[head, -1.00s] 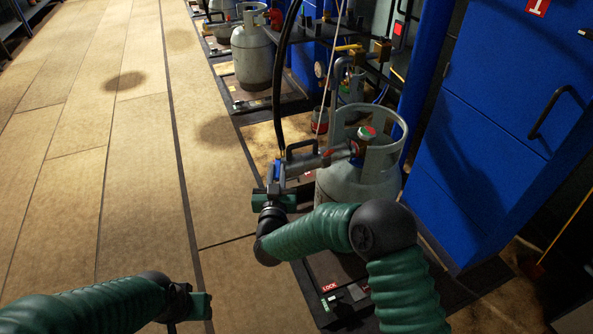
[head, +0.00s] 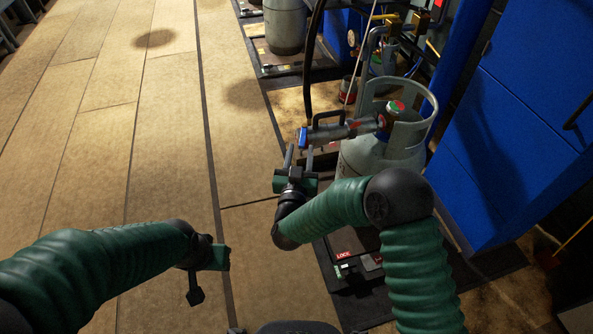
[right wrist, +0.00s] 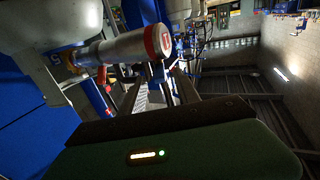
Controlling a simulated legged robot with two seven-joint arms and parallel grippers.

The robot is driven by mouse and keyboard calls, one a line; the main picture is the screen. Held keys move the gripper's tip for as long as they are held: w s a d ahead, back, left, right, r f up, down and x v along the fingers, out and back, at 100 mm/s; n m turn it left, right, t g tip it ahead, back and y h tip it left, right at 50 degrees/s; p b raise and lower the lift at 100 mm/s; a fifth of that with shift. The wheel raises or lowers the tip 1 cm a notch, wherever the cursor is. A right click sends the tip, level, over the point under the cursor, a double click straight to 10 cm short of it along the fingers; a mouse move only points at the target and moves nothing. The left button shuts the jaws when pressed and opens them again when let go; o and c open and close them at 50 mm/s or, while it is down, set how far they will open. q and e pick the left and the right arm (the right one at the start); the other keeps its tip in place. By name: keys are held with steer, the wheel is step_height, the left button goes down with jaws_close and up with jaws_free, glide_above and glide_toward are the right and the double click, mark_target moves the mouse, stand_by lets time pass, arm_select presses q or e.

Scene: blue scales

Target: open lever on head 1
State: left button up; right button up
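The filling head (head: 350,129) is a grey horizontal cylinder with a dark loop handle, joined to the valve of a grey gas cylinder (head: 382,155). A blue lever (head: 303,138) is at its left end. In the right wrist view the head (right wrist: 115,52) shows a red-ringed end. My right gripper (head: 299,158) is just below the lever, its two fingers pointing up and apart with nothing seen between them. Contact with the lever cannot be told. My left gripper (head: 208,282) is low over the floor, away from the head; its finger gap is unclear.
A black hose (head: 311,60) hangs down to the head. A blue cabinet (head: 510,130) stands to the right. The gas cylinder stands on a dark scale platform with a red LOCK label (head: 343,254). Another gas cylinder (head: 284,25) stands behind. The floor at left is clear.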

steer(key=s+a+p, duration=0.1)
steer(key=s+p, duration=0.2)
steer(key=s, duration=0.9)
steer(key=shift+p, duration=0.35)
steer(key=shift+a, duration=0.1)
steer(key=shift+c, duration=0.9)
steer(key=w+d+m+p, duration=0.1)
steer(key=m+p, duration=0.1)
steer(key=w+d+m+y+p, duration=0.1)
steer(key=d+m+p, duration=0.1)
steer(key=p, duration=0.1)
steer(key=w+d+m+p, duration=0.2)
steer(key=p, duration=0.1)
steer(key=shift+r+g+y, duration=0.3)
steer(key=shift+r+y, duration=0.05)
steer(key=shift+y, duration=0.05)
jaws_close()
steer(key=d+m+y+p, duration=0.2)
steer(key=d+m+p, duration=0.35)
steer(key=m, duration=0.25)
steer(key=w+a+m+b, duration=0.1)
steer(key=w+a+b, duration=0.3)
steer(key=w, duration=0.6)
steer(key=shift+a+f+y, duration=0.3)
steer(key=shift+a, duration=0.75)
